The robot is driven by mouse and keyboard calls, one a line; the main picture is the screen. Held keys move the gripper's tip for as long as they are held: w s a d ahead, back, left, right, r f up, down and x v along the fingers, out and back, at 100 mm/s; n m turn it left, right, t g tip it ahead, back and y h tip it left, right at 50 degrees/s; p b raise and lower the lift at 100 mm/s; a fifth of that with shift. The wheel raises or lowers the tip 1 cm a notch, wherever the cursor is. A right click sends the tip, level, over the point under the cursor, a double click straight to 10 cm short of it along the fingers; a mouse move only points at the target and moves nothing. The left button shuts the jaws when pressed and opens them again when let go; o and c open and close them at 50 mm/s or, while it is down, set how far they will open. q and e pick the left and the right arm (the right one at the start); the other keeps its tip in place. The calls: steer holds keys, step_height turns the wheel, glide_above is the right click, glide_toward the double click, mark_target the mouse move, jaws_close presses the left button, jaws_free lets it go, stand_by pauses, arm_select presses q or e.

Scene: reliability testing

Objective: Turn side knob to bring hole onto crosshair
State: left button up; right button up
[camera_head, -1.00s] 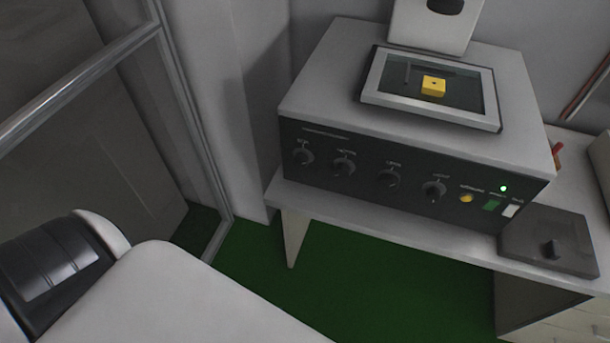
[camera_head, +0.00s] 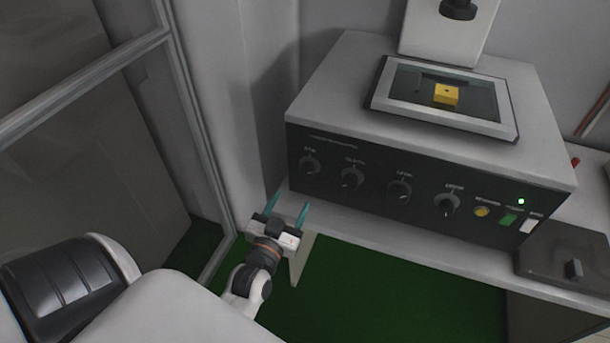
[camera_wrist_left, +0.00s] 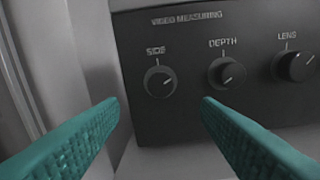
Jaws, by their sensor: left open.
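The side knob (camera_head: 309,165) is the leftmost dial on the machine's black front panel. In the left wrist view the side knob (camera_wrist_left: 158,81) sits under the label SIDE, ahead of the space between my fingers. My left gripper (camera_head: 288,204) is open and empty, below and a little left of the knob, apart from it. Its teal fingers flank the left wrist view (camera_wrist_left: 160,108). A yellow block (camera_head: 446,95) with a small dark hole on top lies on the glass stage (camera_head: 480,106). I cannot make out a crosshair. My right gripper is not in view.
Depth (camera_head: 351,177), lens (camera_head: 400,191) and another knob (camera_head: 447,204) line the panel to the right. The machine (camera_head: 335,75) stands on a white table. A dark box (camera_head: 562,255) with a small stick sits at right. A wall is close on the left.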

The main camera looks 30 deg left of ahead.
mark_target(306, 174)
arm_select(q)
steer(key=p+x, duration=0.1)
steer(key=x, duration=0.9)
steer(key=shift+w, duration=0.3)
steer(key=shift+c, duration=1)
steer(key=c, duration=0.8)
